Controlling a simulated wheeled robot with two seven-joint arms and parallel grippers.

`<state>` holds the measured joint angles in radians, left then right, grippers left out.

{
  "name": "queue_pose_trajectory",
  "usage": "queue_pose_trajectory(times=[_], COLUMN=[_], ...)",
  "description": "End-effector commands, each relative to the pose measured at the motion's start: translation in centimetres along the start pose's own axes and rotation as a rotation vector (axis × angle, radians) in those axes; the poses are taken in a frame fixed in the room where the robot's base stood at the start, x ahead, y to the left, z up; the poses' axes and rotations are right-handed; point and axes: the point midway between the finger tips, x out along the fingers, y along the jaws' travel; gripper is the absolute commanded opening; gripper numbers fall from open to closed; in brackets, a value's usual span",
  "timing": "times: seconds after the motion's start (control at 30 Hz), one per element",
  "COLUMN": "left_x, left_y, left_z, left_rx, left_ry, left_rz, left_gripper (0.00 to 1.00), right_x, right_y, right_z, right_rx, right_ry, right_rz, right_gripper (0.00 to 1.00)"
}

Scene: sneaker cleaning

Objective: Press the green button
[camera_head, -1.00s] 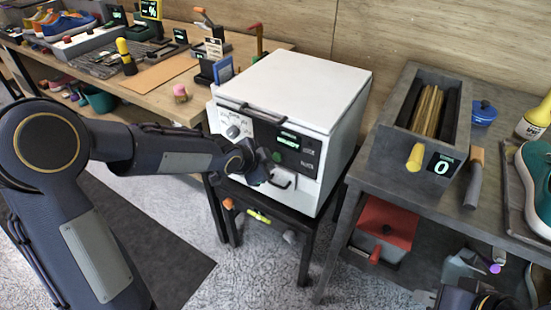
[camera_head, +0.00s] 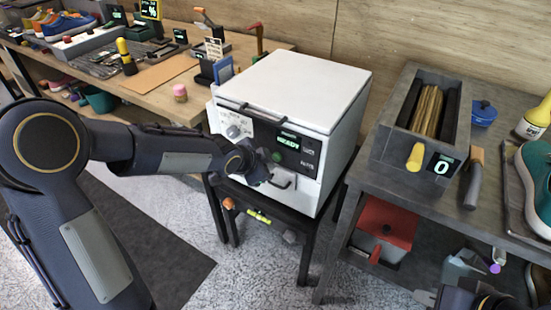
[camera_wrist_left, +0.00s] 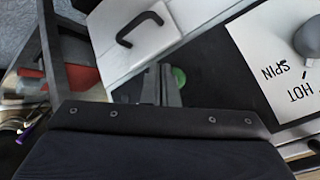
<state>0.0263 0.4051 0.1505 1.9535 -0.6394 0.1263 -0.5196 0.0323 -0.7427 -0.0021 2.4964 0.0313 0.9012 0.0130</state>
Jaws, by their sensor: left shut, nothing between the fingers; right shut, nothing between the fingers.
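The green button (camera_head: 277,157) is on the dark front panel of a white machine (camera_head: 310,85). It also shows in the left wrist view (camera_wrist_left: 179,77), right beside the fingertips. My left gripper (camera_head: 268,158) is shut and empty, with its tips at the button. I cannot tell for sure whether they touch it. A small display (camera_head: 288,142) above the button reads READY in green. My right gripper (camera_head: 425,298) is at the bottom right edge, only partly in view, away from the machine.
The machine stands on a dark stand, with a handle (camera_head: 282,181) low on its front and a grey knob (camera_head: 233,131) on the left. A wooden workbench (camera_head: 150,75) is behind at left.

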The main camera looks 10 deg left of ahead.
Motion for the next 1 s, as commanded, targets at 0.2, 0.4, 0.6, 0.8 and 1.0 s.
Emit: queue_pose_trajectory(times=[0.2,0.4,0.6,0.8,1.0], left_x=[0.00,0.00,0.31,0.59,0.58], left_y=[0.00,0.00,-0.16,-0.45,-0.44], left_z=[0.00,0.00,-0.19,-0.46,-0.45], left_rx=[0.000,0.000,0.000,0.000,0.000], left_ry=[0.000,0.000,0.000,0.000,0.000], left_rz=[0.000,0.000,0.001,0.000,0.000], left_gripper=[0.00,0.00,0.00,0.00,0.00], right_x=[0.00,0.00,0.06,0.08,0.08], right_y=[0.00,0.00,0.02,0.04,0.04], right_z=[0.00,0.00,0.03,0.04,0.04], right_rx=[0.000,0.000,0.000,0.000,0.000], right_ry=[0.000,0.000,0.000,0.000,0.000], right_rz=[0.000,0.000,0.000,0.000,0.000], right_gripper=[0.00,0.00,0.00,0.00,0.00])
